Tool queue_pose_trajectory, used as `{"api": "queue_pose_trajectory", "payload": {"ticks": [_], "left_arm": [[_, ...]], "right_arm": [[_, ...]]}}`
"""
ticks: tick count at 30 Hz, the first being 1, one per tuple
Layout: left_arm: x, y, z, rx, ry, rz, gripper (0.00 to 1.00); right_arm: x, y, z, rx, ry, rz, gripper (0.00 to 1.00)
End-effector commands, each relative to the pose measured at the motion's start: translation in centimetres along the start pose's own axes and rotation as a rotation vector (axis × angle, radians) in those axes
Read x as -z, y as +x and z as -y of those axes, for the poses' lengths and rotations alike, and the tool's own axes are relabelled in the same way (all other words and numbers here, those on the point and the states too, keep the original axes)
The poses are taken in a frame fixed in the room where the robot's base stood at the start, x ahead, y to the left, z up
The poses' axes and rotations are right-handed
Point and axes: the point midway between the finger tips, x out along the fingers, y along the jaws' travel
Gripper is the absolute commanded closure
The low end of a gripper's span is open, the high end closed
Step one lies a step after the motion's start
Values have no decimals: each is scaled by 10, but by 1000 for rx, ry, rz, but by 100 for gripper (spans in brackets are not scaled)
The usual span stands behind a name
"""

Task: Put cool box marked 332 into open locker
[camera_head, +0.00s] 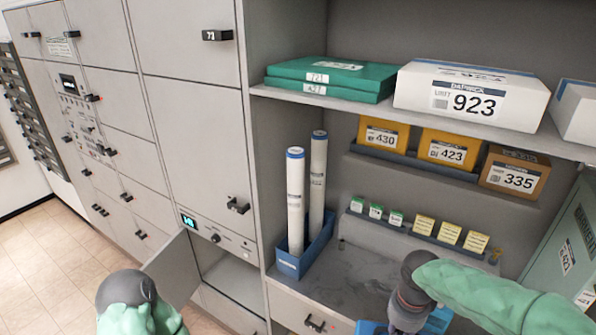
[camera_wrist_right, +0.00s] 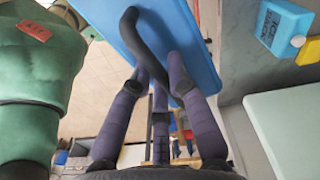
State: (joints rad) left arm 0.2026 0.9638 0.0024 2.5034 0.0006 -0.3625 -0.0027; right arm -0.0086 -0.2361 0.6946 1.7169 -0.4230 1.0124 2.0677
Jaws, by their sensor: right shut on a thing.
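The blue cool box (camera_wrist_right: 185,35) hangs by its black handle (camera_wrist_right: 147,45) in my right gripper (camera_wrist_right: 160,82), whose fingers are closed around the handle. Its marking is not readable. In the head view only small blue parts of the box (camera_head: 372,328) show at the bottom edge, below my right wrist. The open locker (camera_head: 236,280) is a low compartment left of the shelves, with its door (camera_head: 172,270) swung out to the left. It looks empty where I can see in. The box is to the right of this opening. My left arm shows at lower left, but its gripper is not visible.
A blue holder (camera_head: 305,258) with two white tubes stands on the counter beside the locker column. Shelves hold a white box marked 923 (camera_head: 470,98), green flat boxes (camera_head: 330,78) and yellow boxes (camera_head: 385,133). A blue ice brick (camera_wrist_right: 280,28) shows in the wrist view.

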Motion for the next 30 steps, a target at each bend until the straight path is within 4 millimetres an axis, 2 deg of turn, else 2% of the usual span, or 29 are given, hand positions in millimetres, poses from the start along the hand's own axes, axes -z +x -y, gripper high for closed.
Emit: {"api": "queue_pose_trajectory", "payload": {"ticks": [5, 24, 30], "left_arm": [[0, 0, 0, 0, 0, 0, 100], [0, 0, 0, 0, 0, 0, 100], [0, 0, 0, 0, 0, 0, 100]], "right_arm": [[-7, 12, 7, 2, -206, -3, 100], [-46, 84, 29, 0, -1279, -5, 100], [-57, 102, 33, 4, -1558, -1, 100]]}}
